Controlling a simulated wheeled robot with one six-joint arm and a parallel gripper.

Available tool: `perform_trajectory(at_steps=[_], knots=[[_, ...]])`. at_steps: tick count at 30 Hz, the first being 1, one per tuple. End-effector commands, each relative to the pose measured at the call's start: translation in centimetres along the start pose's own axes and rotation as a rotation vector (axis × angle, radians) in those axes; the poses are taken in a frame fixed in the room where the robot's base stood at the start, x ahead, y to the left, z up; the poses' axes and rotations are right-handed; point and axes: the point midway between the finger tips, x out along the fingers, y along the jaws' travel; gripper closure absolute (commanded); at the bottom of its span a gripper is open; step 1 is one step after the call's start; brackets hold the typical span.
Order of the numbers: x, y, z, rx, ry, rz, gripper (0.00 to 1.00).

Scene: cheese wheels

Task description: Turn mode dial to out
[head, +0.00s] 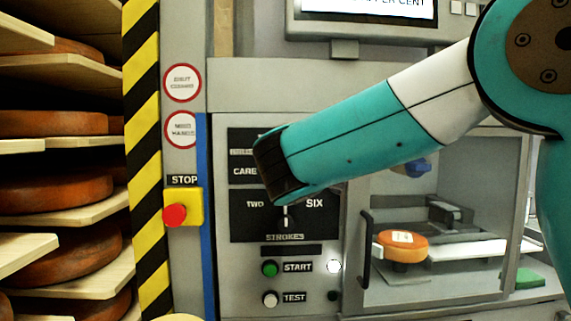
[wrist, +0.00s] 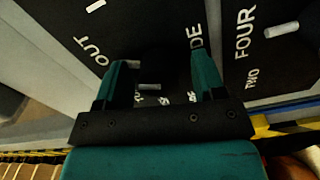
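The wrist view shows my gripper (wrist: 158,62) with its two teal fingers apart, over a dark dial panel. A small pale bar (wrist: 150,86), seemingly the mode dial's handle, shows between the fingers with a visible gap on each side. The word OUT (wrist: 90,50) is printed left of the left finger. A label ending in DE (wrist: 195,35) is partly hidden by the right finger. In the head view the end of my arm covers most of this panel, so the dial and fingertips are hidden there.
The strokes dial (head: 285,216) sits just below, with TWO and SIX beside it. Start (head: 269,268) and test (head: 269,298) buttons are lower down. A red stop button (head: 175,215) is at left, near shelves of cheese wheels. A handled door (head: 366,250) is at right.

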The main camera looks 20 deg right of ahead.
Motion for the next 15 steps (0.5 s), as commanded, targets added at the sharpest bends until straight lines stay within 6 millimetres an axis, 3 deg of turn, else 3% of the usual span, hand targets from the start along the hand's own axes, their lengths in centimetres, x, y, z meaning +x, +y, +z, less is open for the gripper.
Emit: perform_trajectory(at_steps=[8,15], knots=[[-1.3,0.0,-0.1,0.001,0.003,0.003,0.37],[-6.8,-0.3,-0.1,0.002,0.008,0.001,0.37]])
